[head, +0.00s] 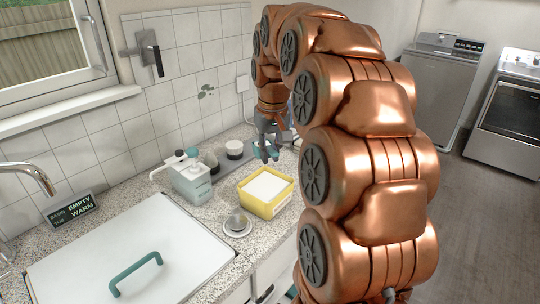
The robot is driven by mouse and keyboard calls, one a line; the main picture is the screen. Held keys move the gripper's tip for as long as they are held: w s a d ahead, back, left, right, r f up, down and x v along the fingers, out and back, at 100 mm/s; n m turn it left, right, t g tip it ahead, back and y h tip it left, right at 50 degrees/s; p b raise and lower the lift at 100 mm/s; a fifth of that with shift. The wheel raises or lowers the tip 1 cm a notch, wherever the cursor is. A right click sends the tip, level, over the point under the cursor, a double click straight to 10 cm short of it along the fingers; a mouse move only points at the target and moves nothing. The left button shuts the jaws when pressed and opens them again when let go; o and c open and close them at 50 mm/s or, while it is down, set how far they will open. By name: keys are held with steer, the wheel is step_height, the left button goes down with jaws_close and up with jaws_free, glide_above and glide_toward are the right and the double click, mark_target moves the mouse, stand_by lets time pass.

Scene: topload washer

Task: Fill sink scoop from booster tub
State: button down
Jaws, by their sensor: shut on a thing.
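The yellow booster tub (283,204) stands open on the counter, filled to near its rim with white powder (265,186). My gripper (267,153) is above the counter just behind the tub, pointing down. It is shut on a small teal thing (259,147), mostly hidden by the fingers. I cannot tell for certain whether this is the sink scoop. A small grey metal piece (238,221) sits on a round pale dish in front of the tub.
A white cover (125,245) with a teal handle (136,276) lies at front left, near the faucet (28,176). A grey-blue dispenser (191,181) and small jars (234,149) stand left of my gripper. A sign (72,208) reads basin empty, tub warm. Washers (436,85) stand far right.

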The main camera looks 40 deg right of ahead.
steer(key=shift+f+t+h+b, duration=0.1)
steer(key=shift+t+h+b, duration=0.3)
steer(key=shift+t+b, duration=1.35)
steer(key=shift+g+b, duration=0.35)
steer(key=shift+b, duration=0.15)
